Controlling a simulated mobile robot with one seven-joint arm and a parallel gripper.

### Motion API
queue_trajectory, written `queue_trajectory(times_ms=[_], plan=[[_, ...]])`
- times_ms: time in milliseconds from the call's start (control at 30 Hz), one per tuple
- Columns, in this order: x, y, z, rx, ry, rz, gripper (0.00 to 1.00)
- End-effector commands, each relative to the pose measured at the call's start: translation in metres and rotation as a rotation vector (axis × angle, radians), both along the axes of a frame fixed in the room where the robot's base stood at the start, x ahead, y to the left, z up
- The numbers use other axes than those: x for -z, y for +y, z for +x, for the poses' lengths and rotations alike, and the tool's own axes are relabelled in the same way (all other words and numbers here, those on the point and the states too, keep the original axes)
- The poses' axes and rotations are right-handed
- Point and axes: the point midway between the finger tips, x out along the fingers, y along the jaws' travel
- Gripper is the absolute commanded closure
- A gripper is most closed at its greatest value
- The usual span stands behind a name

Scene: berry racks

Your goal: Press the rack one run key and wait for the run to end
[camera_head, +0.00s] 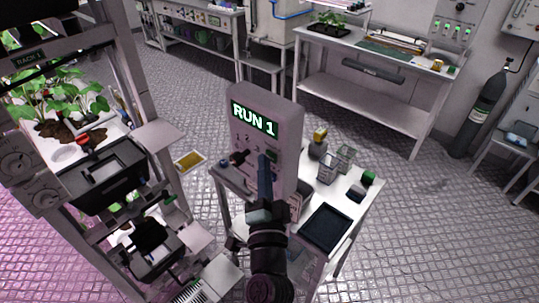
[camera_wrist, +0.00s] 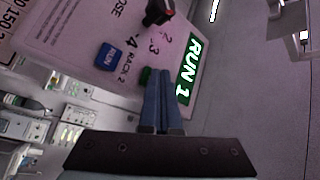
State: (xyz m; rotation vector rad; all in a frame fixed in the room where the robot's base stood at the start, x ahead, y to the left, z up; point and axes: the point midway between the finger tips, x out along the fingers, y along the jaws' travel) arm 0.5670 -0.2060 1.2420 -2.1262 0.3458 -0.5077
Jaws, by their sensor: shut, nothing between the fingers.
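The control box (camera_head: 285,125) stands upright on a small white table, and its lit display (camera_head: 254,118) reads "RUN 1"; the display also shows in the wrist view (camera_wrist: 189,68). On the panel in the wrist view are a blue key (camera_wrist: 108,57) marked "RUN", a black knob (camera_wrist: 158,12) and a green key (camera_wrist: 146,75) beside the "RACK 2" lettering. My gripper (camera_wrist: 162,84) is shut and empty. Its fingertips are right by the green key and partly cover it; I cannot tell whether they touch. My gripper (camera_head: 264,158) hides part of the panel in the head view.
The white table (camera_head: 361,205) holds a dark tray (camera_head: 325,229), clear containers (camera_head: 328,172) and a green-capped item (camera_head: 368,178). The plant rack (camera_head: 157,135) marked "RACK 1" stands at the left. A gas cylinder (camera_head: 486,110) is at the far right. Open floor lies between.

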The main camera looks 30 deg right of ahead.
Motion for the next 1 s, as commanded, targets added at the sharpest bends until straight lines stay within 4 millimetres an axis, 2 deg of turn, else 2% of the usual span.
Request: queue_trajectory(times_ms=[200,567,1000], plan=[[-0.001,0.01,-0.004,-0.001,0.001,0.0,1.0],[-0.001,0.014,-0.005,-0.002,0.002,0.0,1.0],[-0.002,0.053,-0.019,-0.004,0.003,-0.001,1.0]])
